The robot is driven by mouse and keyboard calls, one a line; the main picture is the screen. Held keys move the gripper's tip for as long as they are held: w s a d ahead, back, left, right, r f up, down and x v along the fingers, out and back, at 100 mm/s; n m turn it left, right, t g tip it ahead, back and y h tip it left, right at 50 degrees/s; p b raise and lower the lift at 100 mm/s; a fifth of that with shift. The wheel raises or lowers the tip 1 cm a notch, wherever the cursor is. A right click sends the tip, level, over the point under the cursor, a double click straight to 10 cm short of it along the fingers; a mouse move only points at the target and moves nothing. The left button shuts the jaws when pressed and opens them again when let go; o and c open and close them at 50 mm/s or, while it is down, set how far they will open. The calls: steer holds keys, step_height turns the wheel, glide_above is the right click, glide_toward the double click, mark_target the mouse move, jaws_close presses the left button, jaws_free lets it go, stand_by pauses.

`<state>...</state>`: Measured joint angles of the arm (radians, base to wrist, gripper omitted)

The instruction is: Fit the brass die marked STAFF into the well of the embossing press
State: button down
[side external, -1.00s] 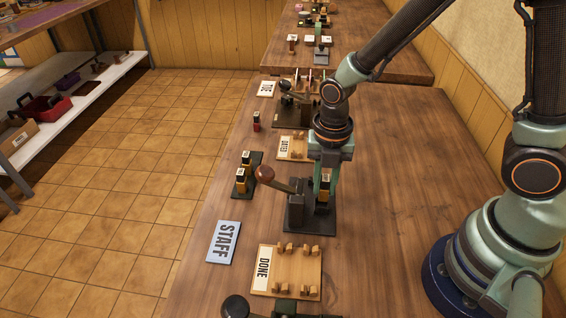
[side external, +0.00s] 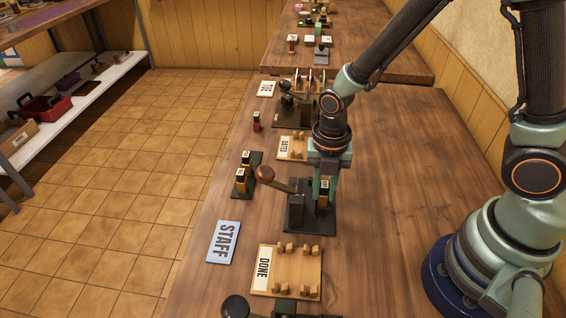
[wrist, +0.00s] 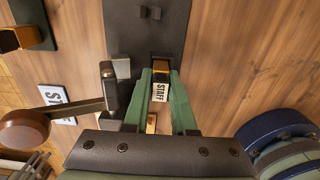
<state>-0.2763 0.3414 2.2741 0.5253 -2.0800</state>
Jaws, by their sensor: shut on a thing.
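The brass die marked STAFF (wrist: 160,91) is between the green jaws of my gripper (wrist: 160,73) in the wrist view. Its label faces the camera. In the side external view the die (side external: 324,188) is upright, low over the base of the embossing press (side external: 322,222). My gripper (side external: 323,197) is shut on it. The press has a dark base and a lever with a brown knob (side external: 265,173). The well is hidden by the die and jaws, so I cannot tell whether the die's lower end is inside it.
The lever and knob (wrist: 22,130) stand close left of my gripper. A DONE rack (side external: 310,262) is in front, a DATED rack (side external: 298,140) behind.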

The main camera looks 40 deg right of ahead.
mark_target(325, 184)
steer(key=shift+f, duration=0.4)
steer(key=c, duration=0.7)
jaws_free()
steer(key=shift+o, duration=0.2)
steer(key=shift+r, duration=0.1)
step_height(325, 184, up, 12)
steer(key=shift+f, duration=0.1)
